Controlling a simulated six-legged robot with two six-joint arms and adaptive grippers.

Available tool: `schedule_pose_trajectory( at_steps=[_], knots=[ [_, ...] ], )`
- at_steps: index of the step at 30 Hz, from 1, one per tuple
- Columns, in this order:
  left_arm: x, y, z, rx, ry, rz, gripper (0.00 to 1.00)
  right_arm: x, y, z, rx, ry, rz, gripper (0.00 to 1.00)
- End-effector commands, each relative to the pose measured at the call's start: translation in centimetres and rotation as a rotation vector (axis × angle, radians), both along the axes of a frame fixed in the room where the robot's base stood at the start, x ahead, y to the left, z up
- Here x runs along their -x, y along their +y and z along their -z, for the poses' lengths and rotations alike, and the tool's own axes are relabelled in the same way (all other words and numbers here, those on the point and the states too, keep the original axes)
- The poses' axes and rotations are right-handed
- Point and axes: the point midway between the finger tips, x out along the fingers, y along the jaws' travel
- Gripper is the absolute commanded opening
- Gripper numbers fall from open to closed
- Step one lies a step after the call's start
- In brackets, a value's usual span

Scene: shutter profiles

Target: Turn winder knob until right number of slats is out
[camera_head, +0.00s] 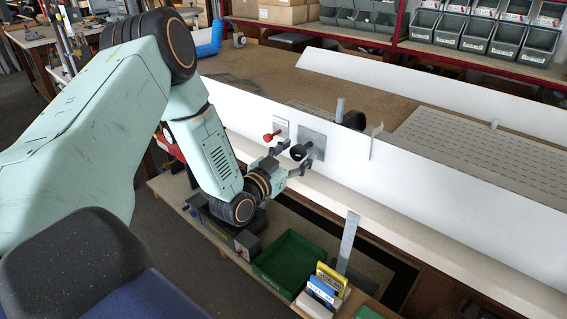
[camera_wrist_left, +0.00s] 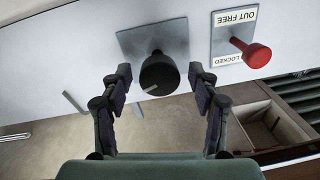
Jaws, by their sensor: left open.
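The black winder knob (camera_head: 299,152) sticks out from a grey square plate on a long white upright panel (camera_head: 430,185). The knob (camera_wrist_left: 158,74) fills the middle of the left wrist view, with a pale line on its face pointing down-left. My left gripper (camera_head: 290,160) is open in front of it, a finger on either side (camera_wrist_left: 160,78); contact is not clear. A red-handled lever (camera_head: 270,136) sits beside the knob, at a plate lettered OUT FREE and LOCKED (camera_wrist_left: 235,33). Grey slotted slats (camera_head: 468,148) lie flat behind the panel. My right gripper is not in view.
Below the panel are a green tray (camera_head: 262,264), yellow and blue boxes (camera_head: 328,280) and an upright metal strip (camera_head: 348,242). Grey bins (camera_head: 485,36) stand on the back shelf. The brown bench top (camera_head: 330,85) behind the panel is largely clear.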

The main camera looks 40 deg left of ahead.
Motion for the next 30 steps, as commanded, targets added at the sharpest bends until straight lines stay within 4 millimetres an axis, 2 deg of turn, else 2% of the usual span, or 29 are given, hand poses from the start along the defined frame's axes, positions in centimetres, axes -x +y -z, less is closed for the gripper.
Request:
schedule_pose_trajectory(
  at_steps=[6,15,24,30],
  knots=[
    [3.9,0.2,0.1,0.007,0.003,-0.005,0.61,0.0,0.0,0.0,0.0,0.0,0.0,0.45],
    [8.3,0.2,0.2,0.008,0.001,-0.006,0.61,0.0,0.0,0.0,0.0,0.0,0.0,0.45],
    [10.6,0.3,0.2,0.004,0.002,-0.003,0.61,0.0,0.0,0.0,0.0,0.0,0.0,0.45],
    [11.0,0.2,0.2,0.002,0.0,-0.001,0.61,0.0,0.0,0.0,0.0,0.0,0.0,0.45]
  ],
)
